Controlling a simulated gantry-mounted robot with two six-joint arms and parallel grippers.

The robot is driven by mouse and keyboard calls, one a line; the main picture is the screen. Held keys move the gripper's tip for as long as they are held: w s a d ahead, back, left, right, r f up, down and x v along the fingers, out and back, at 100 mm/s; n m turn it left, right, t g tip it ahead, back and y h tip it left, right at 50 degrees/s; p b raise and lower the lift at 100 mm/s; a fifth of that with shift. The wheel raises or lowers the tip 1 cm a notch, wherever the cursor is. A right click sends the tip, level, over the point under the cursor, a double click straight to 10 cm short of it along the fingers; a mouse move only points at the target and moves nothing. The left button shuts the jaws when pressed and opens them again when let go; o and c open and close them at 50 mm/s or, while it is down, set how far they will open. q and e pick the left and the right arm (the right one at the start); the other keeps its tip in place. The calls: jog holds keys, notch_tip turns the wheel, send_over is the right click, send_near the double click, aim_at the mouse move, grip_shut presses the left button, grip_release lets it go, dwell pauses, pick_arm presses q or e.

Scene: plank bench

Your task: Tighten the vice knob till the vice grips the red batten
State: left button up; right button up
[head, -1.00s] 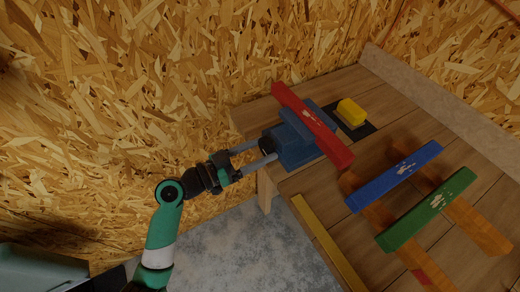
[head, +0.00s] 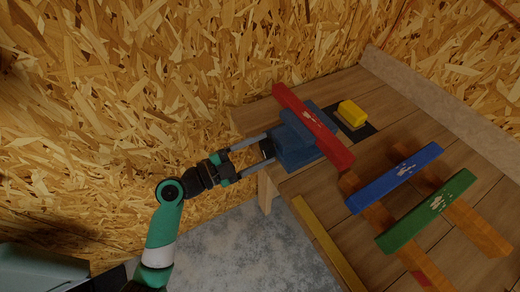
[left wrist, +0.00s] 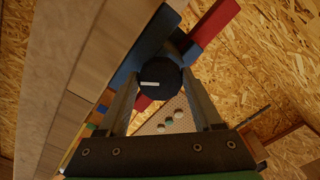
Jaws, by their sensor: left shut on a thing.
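The blue vice (head: 292,150) stands at the bench's left corner; it also shows in the left wrist view (left wrist: 148,42). The red batten (head: 318,130) sits in the vice at a slant, sticking out past it at both ends; parts of it show in the left wrist view (left wrist: 213,22). The dark round vice knob (left wrist: 160,79), with a white mark on its face, is on the near side of the vice. My left gripper (head: 262,151) is shut on the knob, one finger on each side. Whether the jaws touch the batten I cannot tell. My right gripper is not in view.
A yellow block (head: 351,112) sits on a dark pad behind the vice. Blue (head: 395,178) and green (head: 428,210) battens lie across orange wooden rails to the right. A yellow strip (head: 328,243) runs along the bench's front edge. A chipboard wall (head: 130,90) stands behind.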

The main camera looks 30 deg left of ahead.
pick_arm(q)
jog(key=m, duration=0.7)
dwell(0.6)
jog(key=o, duration=1.4)
